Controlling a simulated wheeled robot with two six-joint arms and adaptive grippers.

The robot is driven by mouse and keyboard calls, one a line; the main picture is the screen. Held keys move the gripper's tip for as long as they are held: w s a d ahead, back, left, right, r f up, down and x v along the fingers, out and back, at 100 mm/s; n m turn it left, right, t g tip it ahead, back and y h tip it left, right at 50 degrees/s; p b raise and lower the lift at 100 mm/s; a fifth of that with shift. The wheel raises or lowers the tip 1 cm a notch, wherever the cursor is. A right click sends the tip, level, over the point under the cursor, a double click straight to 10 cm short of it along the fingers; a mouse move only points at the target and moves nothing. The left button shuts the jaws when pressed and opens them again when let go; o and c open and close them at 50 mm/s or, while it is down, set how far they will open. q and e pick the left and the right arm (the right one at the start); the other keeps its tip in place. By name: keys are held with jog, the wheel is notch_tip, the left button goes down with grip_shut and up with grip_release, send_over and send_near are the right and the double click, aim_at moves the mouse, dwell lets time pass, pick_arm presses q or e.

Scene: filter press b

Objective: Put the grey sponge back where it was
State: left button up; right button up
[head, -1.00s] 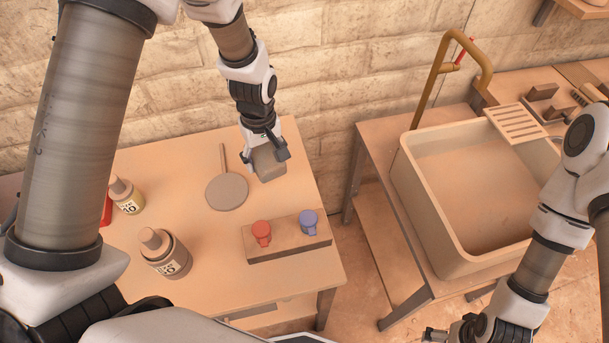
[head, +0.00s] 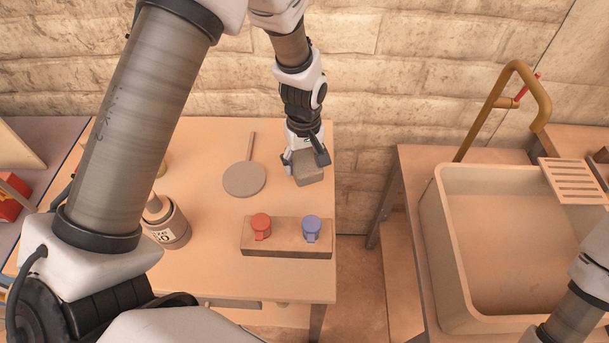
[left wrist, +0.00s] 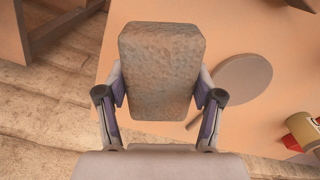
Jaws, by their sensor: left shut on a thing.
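The grey sponge (head: 308,170) is at the back right corner of the wooden table, gripped by my left gripper (head: 305,158). In the left wrist view the sponge (left wrist: 160,68) sits between the two fingers of my left gripper (left wrist: 160,100), which press on its sides. I cannot tell whether the sponge touches the table top. My right gripper is out of the head view; only part of the right arm shows at the lower right edge.
A round grey paddle (head: 244,180) lies left of the sponge. A wooden block (head: 286,251) with a red tap (head: 261,222) and a blue tap (head: 312,227) is in front. A labelled bottle (head: 168,222) stands at left. A large sink (head: 440,240) is at right, beyond a gap.

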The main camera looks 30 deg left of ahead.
aim_at(304, 158)
pick_arm(q)
notch_tip(304, 158, down, 4)
jog(key=shift+w+d+f+p, duration=0.1)
jog(key=shift+d+f+p, duration=0.1)
jog(key=shift+p, duration=0.25)
jog(key=shift+a+f, duration=0.15)
jog(key=shift+f, duration=0.2)
jog(key=shift+f, duration=0.1)
jog(key=shift+f, duration=0.15)
jog(key=o, duration=1.2)
notch_tip(304, 158, up, 12)
jog(key=shift+f+b, duration=0.15)
jog(key=shift+b, duration=1.05)
jog(key=shift+r, duration=0.4)
